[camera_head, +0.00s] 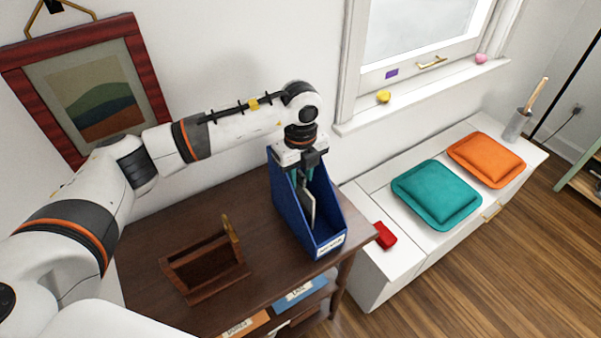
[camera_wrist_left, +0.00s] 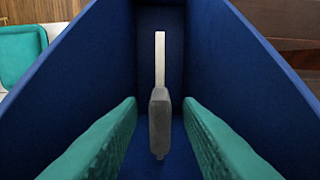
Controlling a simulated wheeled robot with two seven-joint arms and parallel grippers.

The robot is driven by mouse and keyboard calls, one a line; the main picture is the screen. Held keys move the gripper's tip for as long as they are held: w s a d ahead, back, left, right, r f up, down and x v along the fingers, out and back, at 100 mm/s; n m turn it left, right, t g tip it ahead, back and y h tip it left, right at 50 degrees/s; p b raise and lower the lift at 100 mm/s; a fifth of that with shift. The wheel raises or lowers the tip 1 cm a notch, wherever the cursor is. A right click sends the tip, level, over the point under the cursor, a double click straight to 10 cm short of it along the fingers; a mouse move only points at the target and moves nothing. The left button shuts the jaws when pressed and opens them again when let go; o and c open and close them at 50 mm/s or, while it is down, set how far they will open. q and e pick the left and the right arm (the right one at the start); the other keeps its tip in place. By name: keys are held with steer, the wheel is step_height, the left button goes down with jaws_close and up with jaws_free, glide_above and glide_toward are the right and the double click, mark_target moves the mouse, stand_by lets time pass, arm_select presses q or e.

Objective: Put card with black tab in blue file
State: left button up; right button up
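The blue file (camera_head: 288,205) stands upright on the dark wooden table, its labelled front edge toward me. My left gripper (camera_head: 303,178) reaches down into the file's open top. The card (camera_head: 309,212) is a thin pale sheet standing inside the file. In the left wrist view the card (camera_wrist_left: 160,60) shows edge-on, with its dark grey tab (camera_wrist_left: 158,122) nearest the camera. The teal fingers of my left gripper (camera_wrist_left: 159,103) are open on both sides of the tab, with a visible gap on each side. My right gripper is not in view.
A brown wooden holder (camera_head: 200,283) with an upright piece at its right end stands on the table (camera_head: 170,225), left of the file. Labelled folders (camera_head: 300,295) lie on a lower shelf. A red object (camera_head: 385,235) and cushions (camera_head: 437,193) lie on the white bench at right.

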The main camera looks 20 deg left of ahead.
arm_select(q)
steer(key=shift+r, duration=0.25)
step_height(320, 180, up, 12)
steer(key=b, duration=0.1)
steer(key=shift+b, duration=0.35)
